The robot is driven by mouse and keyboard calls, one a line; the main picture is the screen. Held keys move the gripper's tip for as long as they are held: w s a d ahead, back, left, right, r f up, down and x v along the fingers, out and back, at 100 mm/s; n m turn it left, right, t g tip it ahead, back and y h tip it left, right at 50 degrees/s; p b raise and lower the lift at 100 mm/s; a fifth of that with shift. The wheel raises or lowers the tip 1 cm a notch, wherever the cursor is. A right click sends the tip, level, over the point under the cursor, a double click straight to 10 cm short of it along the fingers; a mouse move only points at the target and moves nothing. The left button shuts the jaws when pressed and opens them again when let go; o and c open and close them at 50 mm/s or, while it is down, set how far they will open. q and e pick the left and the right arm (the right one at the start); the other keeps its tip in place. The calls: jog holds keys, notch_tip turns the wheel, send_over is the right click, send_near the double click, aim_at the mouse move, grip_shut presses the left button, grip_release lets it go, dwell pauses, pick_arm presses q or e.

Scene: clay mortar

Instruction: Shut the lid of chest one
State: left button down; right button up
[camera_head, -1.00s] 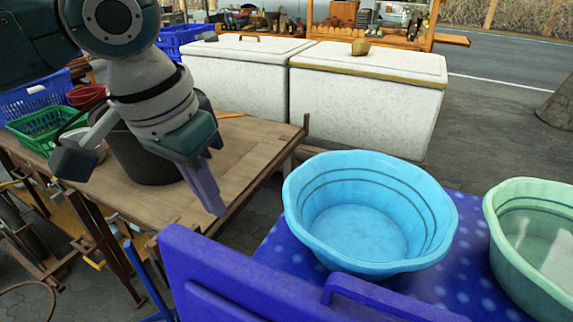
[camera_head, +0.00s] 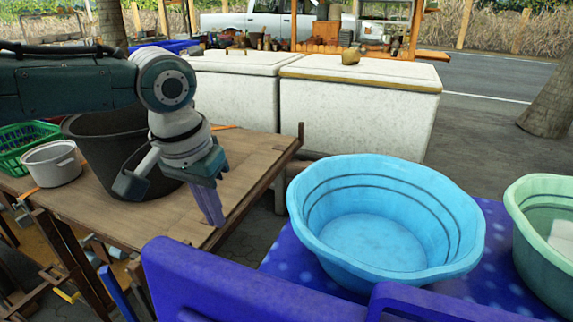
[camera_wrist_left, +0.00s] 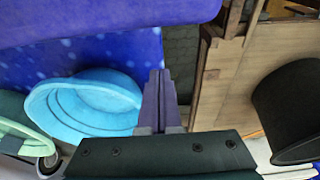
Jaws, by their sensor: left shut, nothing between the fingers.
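Two white chests stand side by side at the back of the head view, a left chest (camera_head: 238,105) and a right chest (camera_head: 350,120). Both lids look down and flat; no label shows which is chest one. A small brown object (camera_head: 351,56) sits on the right chest's lid. My left gripper (camera_head: 213,208) is shut and empty, pointing down over the near edge of the wooden table, well in front of the chests. Its closed fingers (camera_wrist_left: 158,98) also show in the left wrist view. My right gripper is out of view.
A dark bucket (camera_head: 95,165) and white pot (camera_head: 52,165) stand on the wooden table (camera_head: 245,160). A light-blue basin (camera_head: 310,225) and green basin (camera_head: 530,235) stand on the blue spotted table. A blue panel (camera_head: 230,290) fills the foreground. Pavement right of the chests is open.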

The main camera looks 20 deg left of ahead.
pick_arm(q)
jog(key=shift+s+r+p, duration=0.15)
jog(key=shift+s+p, duration=0.5)
jog(key=shift+s, duration=0.35)
jog(key=shift+s+r+p, duration=0.1)
jog(key=shift+s+p, duration=0.55)
jog(key=shift+s, duration=0.35)
